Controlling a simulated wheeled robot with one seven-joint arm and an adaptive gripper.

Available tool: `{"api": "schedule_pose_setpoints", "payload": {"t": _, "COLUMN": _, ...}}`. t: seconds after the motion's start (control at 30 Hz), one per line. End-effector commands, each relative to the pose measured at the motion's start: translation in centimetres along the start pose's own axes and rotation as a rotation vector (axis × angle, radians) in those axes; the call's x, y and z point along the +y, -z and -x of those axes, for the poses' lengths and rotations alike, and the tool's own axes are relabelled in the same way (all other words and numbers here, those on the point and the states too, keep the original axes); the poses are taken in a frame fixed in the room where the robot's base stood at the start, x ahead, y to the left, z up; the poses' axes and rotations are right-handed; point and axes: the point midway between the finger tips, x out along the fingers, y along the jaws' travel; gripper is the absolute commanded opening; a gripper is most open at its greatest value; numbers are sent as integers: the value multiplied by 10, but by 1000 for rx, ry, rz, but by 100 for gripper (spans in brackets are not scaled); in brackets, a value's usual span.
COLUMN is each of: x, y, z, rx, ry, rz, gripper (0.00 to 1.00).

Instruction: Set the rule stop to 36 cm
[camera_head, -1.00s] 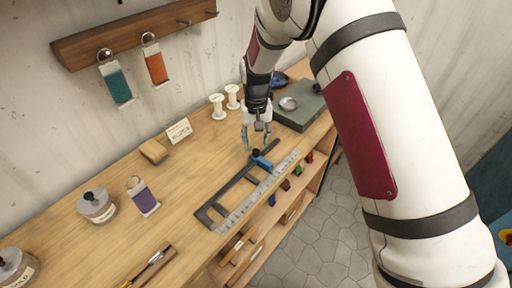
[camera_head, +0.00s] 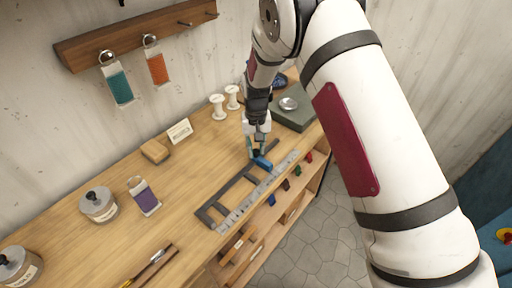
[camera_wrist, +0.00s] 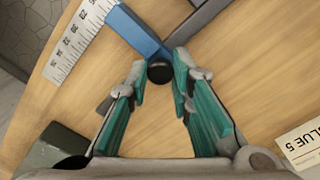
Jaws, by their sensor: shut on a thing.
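The blue rule stop (camera_head: 264,163) sits on the dark rail (camera_head: 229,191) beside the pale graduated rule (camera_head: 240,208), near its far end. In the wrist view the stop is a blue bar (camera_wrist: 137,30) reaching to the rule (camera_wrist: 78,38), with a round black knob (camera_wrist: 160,73). The rule's numbers are too small and turned to read surely. My gripper (camera_head: 257,151) is down at the stop. In the wrist view its teal-padded fingers (camera_wrist: 158,77) are shut on the black knob, one on each side.
A grey-green block (camera_head: 296,119) with a small dish stands beyond the rail. A label card (camera_head: 180,131), wooden block (camera_head: 155,151) and white spools (camera_head: 217,105) are at the back. The bench's front edge runs close along the rule, with shelves below.

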Motion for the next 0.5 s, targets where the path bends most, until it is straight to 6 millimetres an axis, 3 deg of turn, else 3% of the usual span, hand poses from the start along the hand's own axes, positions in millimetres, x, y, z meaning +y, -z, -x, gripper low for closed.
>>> {"api": "schedule_pose_setpoints", "payload": {"t": 0.17, "x": 9, "y": 12, "z": -2, "rx": 2, "ry": 1, "rz": -1, "gripper": 0}}
{"api": "schedule_pose_setpoints", "payload": {"t": 0.5, "x": 58, "y": 63, "z": -3, "rx": 5, "ry": 1, "rz": -4, "gripper": 0}}
